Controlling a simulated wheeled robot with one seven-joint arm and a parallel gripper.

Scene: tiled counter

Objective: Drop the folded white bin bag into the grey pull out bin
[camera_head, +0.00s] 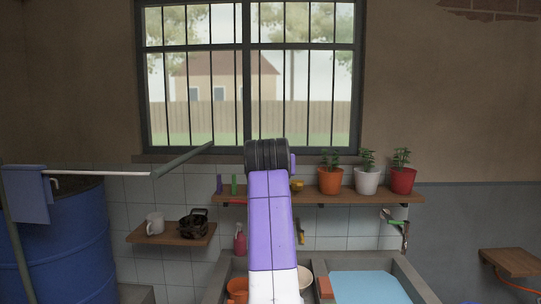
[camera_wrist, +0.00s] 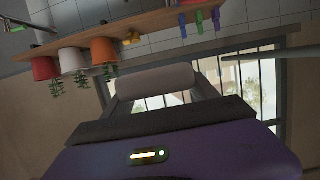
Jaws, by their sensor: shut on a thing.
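In the wrist view, my gripper (camera_wrist: 156,84) is shut on a pale, rolled-looking bundle, which I take to be the folded white bin bag (camera_wrist: 157,79). The bundle lies crosswise between the two dark fingers, held up in the air with the window behind it. The wrist view is upside down. In the head view, my purple and white arm rises in the middle and hides the gripper and the bag. I cannot make out the grey pull out bin in either view.
A wooden shelf (camera_head: 345,196) with potted plants (camera_head: 367,180) runs below the barred window (camera_head: 215,80). A sink with blue water (camera_head: 365,287) is at lower right. A blue barrel (camera_head: 62,250) stands left. A small shelf (camera_head: 170,234) holds a mug (camera_head: 154,223) and dark pot (camera_head: 194,224).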

